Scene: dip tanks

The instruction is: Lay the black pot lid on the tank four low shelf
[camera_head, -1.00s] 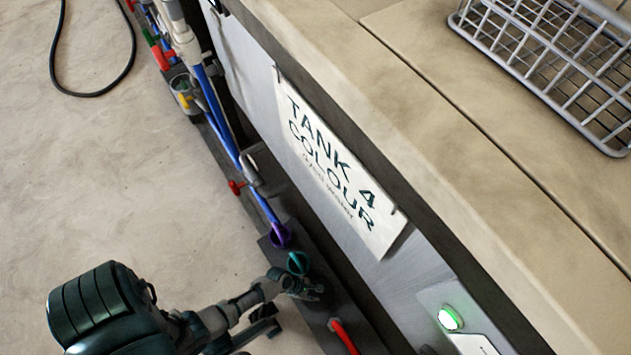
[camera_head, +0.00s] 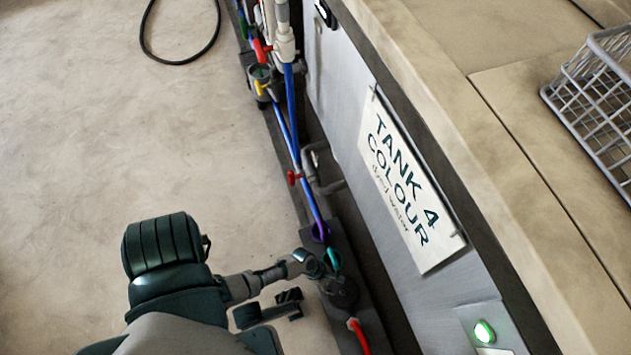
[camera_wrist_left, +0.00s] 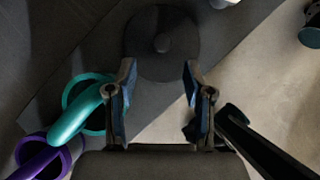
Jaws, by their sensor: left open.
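The black pot lid (camera_head: 341,292) is a dark round disc beside the teal ring and the red hose, over the dark low shelf (camera_head: 372,318) at the foot of tank four. In the left wrist view the lid (camera_wrist_left: 162,42) shows its round knob, just beyond the fingertips. It appears to lie flat on the shelf. My left gripper (camera_wrist_left: 160,85) is open, its two fingers apart with nothing between them. In the head view the left gripper (camera_head: 318,268) is at the lid's upper left edge. My right gripper is not identifiable in either view.
The tank wall carries a "TANK 4 COLOUR" sign (camera_head: 405,180) and a green light (camera_head: 484,331). A teal ring (camera_wrist_left: 88,108) and purple ring (camera_wrist_left: 42,155) stand left of the fingers. Blue pipes (camera_head: 290,120) run along the wall. A wire basket (camera_head: 600,95) sits above.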

